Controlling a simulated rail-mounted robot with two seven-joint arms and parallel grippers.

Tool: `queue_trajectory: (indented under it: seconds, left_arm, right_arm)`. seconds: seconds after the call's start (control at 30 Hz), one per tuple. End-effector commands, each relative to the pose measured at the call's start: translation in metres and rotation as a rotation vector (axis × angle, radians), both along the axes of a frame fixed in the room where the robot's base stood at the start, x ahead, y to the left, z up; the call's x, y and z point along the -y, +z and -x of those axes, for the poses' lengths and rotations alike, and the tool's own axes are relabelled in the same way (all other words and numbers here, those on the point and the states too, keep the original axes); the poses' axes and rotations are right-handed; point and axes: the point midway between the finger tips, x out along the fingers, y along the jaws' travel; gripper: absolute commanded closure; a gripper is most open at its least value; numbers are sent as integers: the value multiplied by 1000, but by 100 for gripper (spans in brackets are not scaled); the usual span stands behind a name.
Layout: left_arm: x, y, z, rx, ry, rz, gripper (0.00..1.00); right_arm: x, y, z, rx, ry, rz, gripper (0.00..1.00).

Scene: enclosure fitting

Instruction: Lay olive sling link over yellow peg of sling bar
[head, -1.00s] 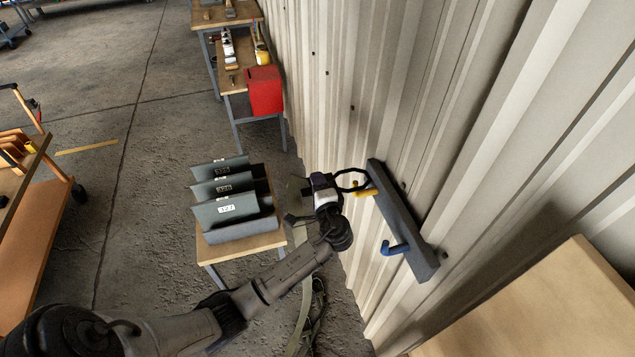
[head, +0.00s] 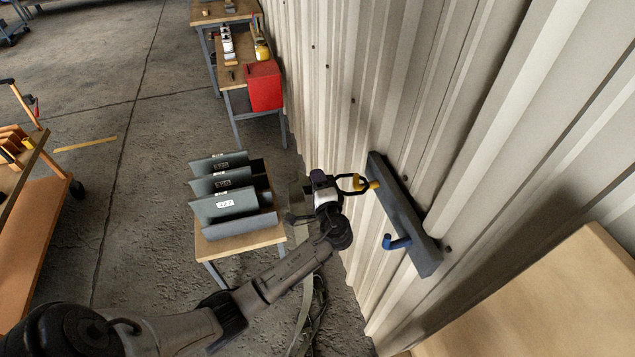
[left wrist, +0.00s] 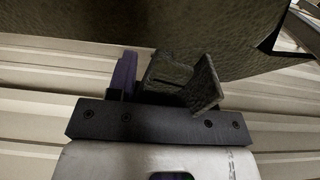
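My left gripper (head: 325,183) is at the upper end of the sling bar (head: 408,218), a dark bar on the corrugated wall. It appears shut on the olive sling link, whose dark ring (head: 337,182) reaches out toward the bar. The yellow peg (head: 374,184) shows inside the ring and beyond its right side; I cannot tell whether the ring rests on it. The bar's blue peg (head: 396,243) is bare. In the left wrist view a purple finger (left wrist: 125,75) stands beside an olive textured piece (left wrist: 190,78); the grip itself is partly hidden. My right gripper is out of view.
A small table (head: 241,245) with grey numbered file holders (head: 232,203) stands left of my gripper. An olive strap (head: 307,318) hangs below my forearm. A pale wooden surface (head: 545,305) is at lower right. A red bin (head: 264,86) is farther back.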

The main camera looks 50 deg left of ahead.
Motion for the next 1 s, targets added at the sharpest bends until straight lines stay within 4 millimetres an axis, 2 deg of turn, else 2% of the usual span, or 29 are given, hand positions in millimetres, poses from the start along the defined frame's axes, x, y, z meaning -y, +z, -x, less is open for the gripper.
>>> queue_trajectory:
  seconds: [0.03, 0.13, 0.4, 0.53, 0.67, 1.0]
  left_arm:
    - [0, 1, 0, 1, 0, 0, 49]
    - [0, 1, 0, 1, 0, 0, 41]
    - [1, 0, 0, 0, 0, 0, 41]
    - [8, -1, 4, 0, -2, 1, 41]
    - [26, -2, 13, 2, -2, 3, 41]
    - [86, -2, 43, 1, -1, 3, 41]
  right_arm:
    - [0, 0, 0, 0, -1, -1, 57]
    - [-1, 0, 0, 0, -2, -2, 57]
    - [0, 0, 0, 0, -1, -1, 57]
    - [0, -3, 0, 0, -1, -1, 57]
    - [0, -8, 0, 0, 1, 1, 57]
    - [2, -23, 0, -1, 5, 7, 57]
